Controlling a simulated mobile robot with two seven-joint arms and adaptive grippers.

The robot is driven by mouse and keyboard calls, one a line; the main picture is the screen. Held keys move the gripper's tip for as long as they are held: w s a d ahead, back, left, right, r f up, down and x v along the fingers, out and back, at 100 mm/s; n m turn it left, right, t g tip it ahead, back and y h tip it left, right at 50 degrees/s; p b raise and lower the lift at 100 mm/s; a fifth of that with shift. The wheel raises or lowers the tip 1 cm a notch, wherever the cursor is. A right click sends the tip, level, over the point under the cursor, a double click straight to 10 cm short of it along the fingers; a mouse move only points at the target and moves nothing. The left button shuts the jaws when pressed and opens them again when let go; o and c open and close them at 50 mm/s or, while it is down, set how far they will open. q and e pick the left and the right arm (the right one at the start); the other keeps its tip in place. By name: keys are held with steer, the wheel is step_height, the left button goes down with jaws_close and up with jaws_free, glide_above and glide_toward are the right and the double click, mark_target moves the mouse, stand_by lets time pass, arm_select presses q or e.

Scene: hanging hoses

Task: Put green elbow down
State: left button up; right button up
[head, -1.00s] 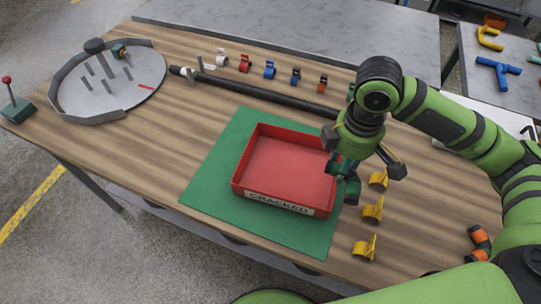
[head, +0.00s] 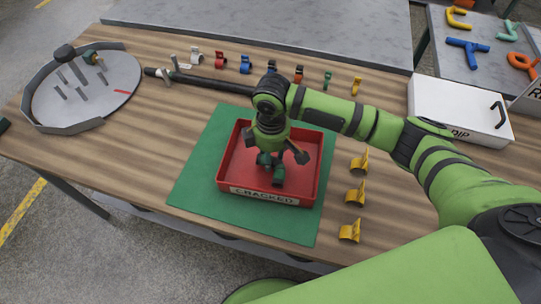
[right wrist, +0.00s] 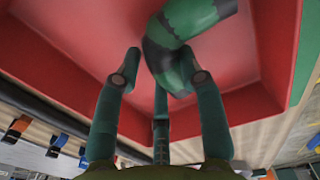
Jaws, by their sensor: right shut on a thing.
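The green elbow (head: 278,177), dark green with a black band, is in my right gripper (head: 270,160). In the right wrist view the elbow (right wrist: 172,50) sits at the fingertips, with the red tray floor behind it. The red tray (head: 226,170), labelled CRACKED, stands on a green mat (head: 203,180). In the head view the gripper and elbow are over the tray, inside its outline. I cannot tell whether the elbow touches the floor. The fingers hide part of the elbow. My left gripper is not in view.
Yellow clips (head: 355,191) stand right of the mat. A black hose (head: 215,82) and a row of coloured clips (head: 245,64) lie behind the tray.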

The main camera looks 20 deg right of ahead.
steer(key=shift+f, duration=0.75)
steer(key=shift+f, duration=0.15)
steer(key=o, duration=1.1)
steer(key=shift+o, duration=0.2)
step_height(320, 180, up, 12)
steer(key=b, duration=0.1)
steer(key=shift+r, duration=0.2)
